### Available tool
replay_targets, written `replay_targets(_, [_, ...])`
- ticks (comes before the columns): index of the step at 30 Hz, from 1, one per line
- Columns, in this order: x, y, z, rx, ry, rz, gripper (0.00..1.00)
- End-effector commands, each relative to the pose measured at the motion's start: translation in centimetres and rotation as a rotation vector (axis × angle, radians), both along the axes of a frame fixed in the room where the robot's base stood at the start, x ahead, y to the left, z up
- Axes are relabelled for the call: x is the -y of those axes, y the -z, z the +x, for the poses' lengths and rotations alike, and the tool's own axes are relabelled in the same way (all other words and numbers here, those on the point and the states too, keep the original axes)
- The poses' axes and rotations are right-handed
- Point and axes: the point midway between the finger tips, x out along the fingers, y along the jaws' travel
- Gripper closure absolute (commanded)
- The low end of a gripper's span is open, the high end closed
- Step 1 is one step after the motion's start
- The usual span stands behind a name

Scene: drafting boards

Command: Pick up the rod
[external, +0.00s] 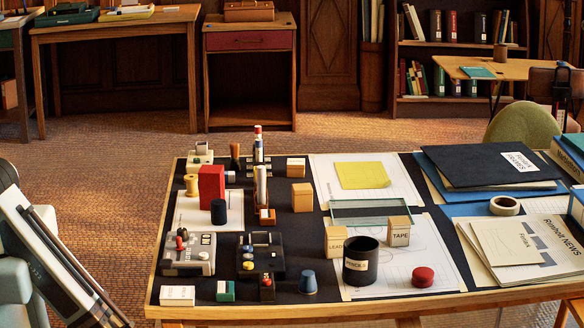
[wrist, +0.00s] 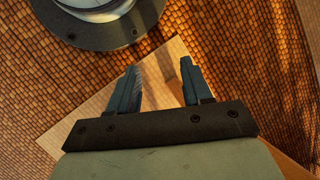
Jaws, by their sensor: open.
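No single item is plainly the rod. Several slender upright pieces stand at the back left of the desk in the external view. One is a narrow piece with a red top and pale and dark bands (external: 258,145). In front of it is a pale cylinder (external: 261,185) by a small orange block, and to its left is a short brown piece (external: 235,157). My gripper (wrist: 159,66) is open and empty in the wrist view, over a pale wooden surface and woven floor. I cannot make out my gripper in the external view.
The black-topped desk (external: 310,290) is crowded. A red block (external: 211,186) and dark cylinder (external: 219,212) stand near the slender pieces. Grey and black control boxes (external: 189,255), a black cup (external: 360,262), a tape roll (external: 504,206) and folders (external: 490,165) also lie there.

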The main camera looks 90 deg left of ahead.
Motion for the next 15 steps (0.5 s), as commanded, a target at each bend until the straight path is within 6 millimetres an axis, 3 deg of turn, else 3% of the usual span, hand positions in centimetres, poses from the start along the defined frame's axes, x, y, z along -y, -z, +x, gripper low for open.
replay_targets(8, [5.9,0.1,8.4,0.144,0.374,-0.003,0.51])
replay_targets(11, [9.2,-0.7,11.9,0.200,0.542,-0.008,0.51])
replay_targets(15, [14.3,-3.2,17.5,0.272,0.818,0.011,0.51])
